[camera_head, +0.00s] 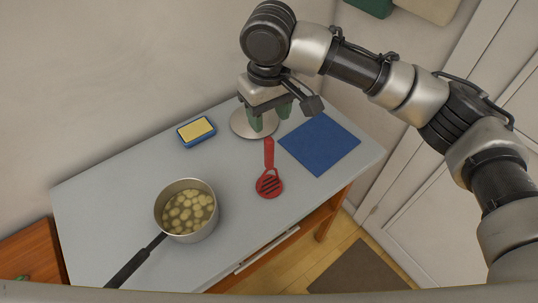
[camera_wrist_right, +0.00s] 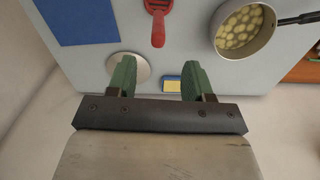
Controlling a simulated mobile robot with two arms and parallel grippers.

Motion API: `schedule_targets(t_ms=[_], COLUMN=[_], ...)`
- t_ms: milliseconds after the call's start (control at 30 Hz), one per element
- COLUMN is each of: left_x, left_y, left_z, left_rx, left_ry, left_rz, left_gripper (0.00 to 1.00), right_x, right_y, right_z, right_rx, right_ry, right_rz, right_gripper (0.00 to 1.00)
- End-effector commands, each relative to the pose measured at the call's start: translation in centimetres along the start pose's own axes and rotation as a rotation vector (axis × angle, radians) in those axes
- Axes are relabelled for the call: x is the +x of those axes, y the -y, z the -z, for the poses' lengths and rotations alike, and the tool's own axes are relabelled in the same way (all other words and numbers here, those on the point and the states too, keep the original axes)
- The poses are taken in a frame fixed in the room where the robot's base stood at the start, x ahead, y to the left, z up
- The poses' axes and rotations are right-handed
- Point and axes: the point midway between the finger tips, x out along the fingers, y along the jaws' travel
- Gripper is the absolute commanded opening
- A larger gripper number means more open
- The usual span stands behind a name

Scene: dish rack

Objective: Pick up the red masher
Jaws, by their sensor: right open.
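The red masher (camera_head: 269,183) lies on the grey counter, its slotted head toward the front edge and its handle pointing to the back. In the right wrist view its red handle (camera_wrist_right: 158,32) shows at the top, with the head partly cut off. My right gripper (camera_head: 270,117) is open and empty above the back of the counter, behind the handle's end. Its green fingers (camera_wrist_right: 158,75) are spread wide in the wrist view, with the masher beyond them and apart from them. My left gripper is not in view.
A pot of potatoes (camera_head: 160,212) stands at the left front, its black handle over the edge. A blue mat (camera_head: 320,144) lies right of the masher. A round pale plate (camera_head: 240,125) is under my gripper. A yellow sponge in a blue tray (camera_head: 196,130) sits at the back.

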Motion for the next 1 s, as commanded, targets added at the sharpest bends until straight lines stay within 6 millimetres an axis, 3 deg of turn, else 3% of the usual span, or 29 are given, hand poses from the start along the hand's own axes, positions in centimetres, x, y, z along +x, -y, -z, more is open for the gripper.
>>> schedule_targets(t_ms=[300, 533, 800, 1000], left_x=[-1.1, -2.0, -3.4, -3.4], left_y=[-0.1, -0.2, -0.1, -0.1], left_z=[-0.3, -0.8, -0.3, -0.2], left_rx=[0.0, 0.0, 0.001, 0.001], left_ry=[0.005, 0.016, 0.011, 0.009], left_rz=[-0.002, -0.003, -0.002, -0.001], left_gripper=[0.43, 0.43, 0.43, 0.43], right_x=[4.4, 6.1, 9.9, 10.4], right_y=[-0.1, -0.2, -0.4, -0.3], right_z=[-0.1, -0.1, -0.1, -0.1], right_rx=[0.004, 0.003, 0.003, 0.002], right_ry=[0.007, 0.008, 0.005, 0.002], right_rz=[-0.003, -0.004, -0.004, -0.003], right_gripper=[0.51, 0.51, 0.51, 0.51])
